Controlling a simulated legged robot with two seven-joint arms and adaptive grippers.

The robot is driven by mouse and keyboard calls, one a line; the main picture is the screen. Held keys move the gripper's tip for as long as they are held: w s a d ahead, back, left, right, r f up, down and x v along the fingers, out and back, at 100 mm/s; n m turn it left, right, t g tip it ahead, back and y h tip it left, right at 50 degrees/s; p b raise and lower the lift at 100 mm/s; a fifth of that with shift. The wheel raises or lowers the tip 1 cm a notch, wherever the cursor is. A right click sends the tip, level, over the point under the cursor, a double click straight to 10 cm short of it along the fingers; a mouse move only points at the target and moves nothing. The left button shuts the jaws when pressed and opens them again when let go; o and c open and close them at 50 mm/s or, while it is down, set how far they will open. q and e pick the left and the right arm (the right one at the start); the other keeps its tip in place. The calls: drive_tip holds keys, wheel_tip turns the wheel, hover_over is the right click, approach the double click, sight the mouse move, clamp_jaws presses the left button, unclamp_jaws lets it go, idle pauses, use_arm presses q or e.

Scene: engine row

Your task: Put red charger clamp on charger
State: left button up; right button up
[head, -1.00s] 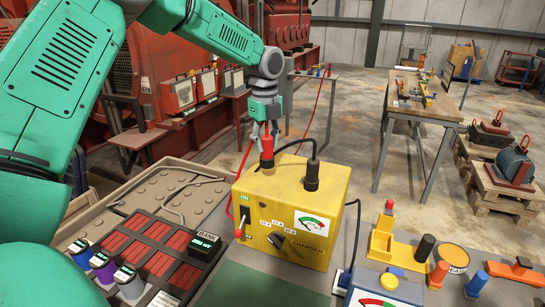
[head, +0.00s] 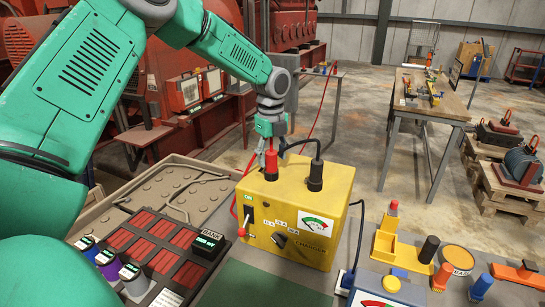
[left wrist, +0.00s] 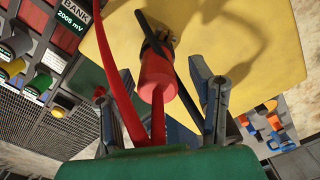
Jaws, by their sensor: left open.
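The yellow charger (head: 297,215) stands on the bench with a dial, a red-handled switch and two plugs on top. The red clamp (head: 271,165) sits upright on the charger's top at left, and a black one (head: 315,176) sits to its right. My left gripper (head: 269,155) is just above the red clamp, pointing down. In the left wrist view the red clamp (left wrist: 157,80) with its red cable lies between the two open fingers (left wrist: 160,110), apart from both. The black cable crosses beside it. My right gripper is not in view.
A battery bank (head: 150,250) with red cells and several coloured knobs is at front left. A blue meter box (head: 388,290) and yellow fixtures (head: 392,240) stand at front right. A green mat (head: 262,288) lies clear before the charger.

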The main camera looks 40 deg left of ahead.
use_arm(q)
wheel_tip(320, 180, up, 12)
drive_tip(key=b, duration=0.1)
drive_tip(key=shift+s+a, duration=0.1)
idle(0.7)
